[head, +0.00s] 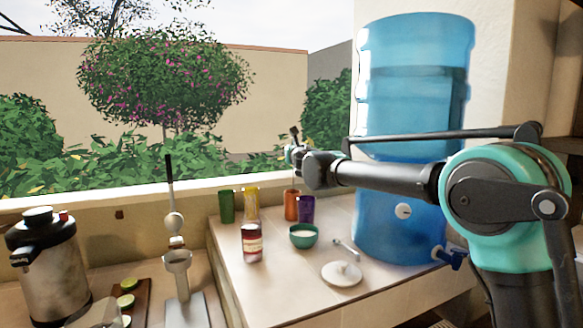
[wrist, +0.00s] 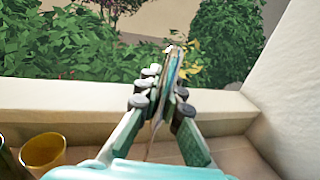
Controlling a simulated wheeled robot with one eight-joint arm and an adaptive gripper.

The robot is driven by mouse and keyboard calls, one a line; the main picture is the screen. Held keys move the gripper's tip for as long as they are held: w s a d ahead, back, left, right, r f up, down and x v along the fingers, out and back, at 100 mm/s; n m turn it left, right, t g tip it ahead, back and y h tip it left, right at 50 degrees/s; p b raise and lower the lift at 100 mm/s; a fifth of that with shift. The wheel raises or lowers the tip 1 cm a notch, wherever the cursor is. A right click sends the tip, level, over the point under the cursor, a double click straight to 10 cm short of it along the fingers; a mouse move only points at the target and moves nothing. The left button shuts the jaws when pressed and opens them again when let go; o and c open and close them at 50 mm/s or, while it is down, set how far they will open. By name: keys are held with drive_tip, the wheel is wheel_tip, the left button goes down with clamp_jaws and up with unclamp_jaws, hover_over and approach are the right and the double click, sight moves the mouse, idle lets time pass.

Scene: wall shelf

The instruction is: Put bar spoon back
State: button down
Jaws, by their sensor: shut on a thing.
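My gripper (head: 294,150) is raised above the back of the counter by the window. In the wrist view (wrist: 160,103) its fingers are closed together on a thin, long thing, which I take to be the bar spoon (wrist: 173,66). Much of it is hidden between the fingers, and its lower end is not clear. In the head view the gripper is above an orange cup (head: 291,206) and a purple cup (head: 307,209). I cannot tell whether the spoon touches either cup.
A green cup (head: 227,207) and yellow cup (head: 251,203) stand left of the gripper. A red jar (head: 252,243), green bowl (head: 303,237) and white lid (head: 341,273) are in front. A large blue water bottle (head: 405,190) stands right, close to my arm.

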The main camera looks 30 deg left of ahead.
drive_tip(key=shift+f, duration=3.15)
drive_tip(key=c, duration=1.7)
unclamp_jaws()
drive_tip(key=v, duration=1.2)
